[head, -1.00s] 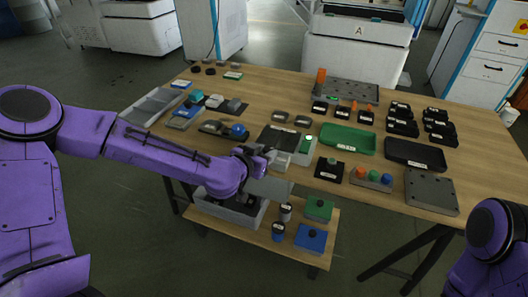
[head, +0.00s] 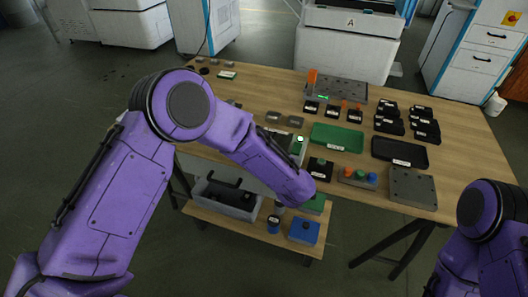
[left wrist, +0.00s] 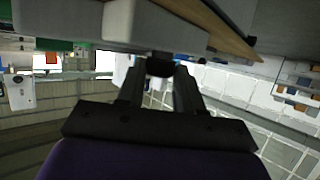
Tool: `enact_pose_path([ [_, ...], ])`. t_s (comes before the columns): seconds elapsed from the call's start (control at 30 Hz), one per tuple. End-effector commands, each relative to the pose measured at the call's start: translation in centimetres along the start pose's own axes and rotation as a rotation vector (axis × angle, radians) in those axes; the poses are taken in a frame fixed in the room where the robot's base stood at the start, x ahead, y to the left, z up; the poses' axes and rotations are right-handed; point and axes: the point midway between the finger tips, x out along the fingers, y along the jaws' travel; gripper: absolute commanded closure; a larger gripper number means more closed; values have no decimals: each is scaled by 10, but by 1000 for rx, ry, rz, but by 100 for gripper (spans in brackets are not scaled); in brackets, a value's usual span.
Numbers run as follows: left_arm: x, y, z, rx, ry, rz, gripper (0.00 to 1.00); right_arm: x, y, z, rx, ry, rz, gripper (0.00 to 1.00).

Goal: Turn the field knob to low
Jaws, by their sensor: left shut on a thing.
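In the left wrist view, my left gripper (left wrist: 159,78) is shut on a small dark knob (left wrist: 160,66). The knob sticks out from a pale grey box (left wrist: 155,22) at the top of that view, on the table's front edge. I cannot read any marks around the knob, so its setting is unclear. In the head view my left forearm hides the gripper and the knob. A box with a green face and a lit white spot (head: 298,145) shows just above that forearm. My right arm is at the lower right of the head view, its gripper out of frame.
The wooden table (head: 455,160) holds a green tray (head: 338,137), a black tray (head: 400,152), a grey block (head: 413,187) and a block with coloured buttons (head: 358,178). A lower shelf (head: 235,227) carries a grey bin (head: 228,199) and a blue box (head: 304,231).

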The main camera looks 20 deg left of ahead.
Motion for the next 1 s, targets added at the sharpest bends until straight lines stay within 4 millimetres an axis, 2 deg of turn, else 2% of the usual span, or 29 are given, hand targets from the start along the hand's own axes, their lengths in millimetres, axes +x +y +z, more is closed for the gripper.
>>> enact_pose_path([
  [0.13,0,5,0,-51,0,-119,95,-4,0,-2,0,0,0,57],
  [0.5,2,10,0,-145,0,-348,95,0,0,0,0,0,0,57],
  [1.0,4,11,-1,-180,0,-440,95,2,0,1,0,0,0,57],
])
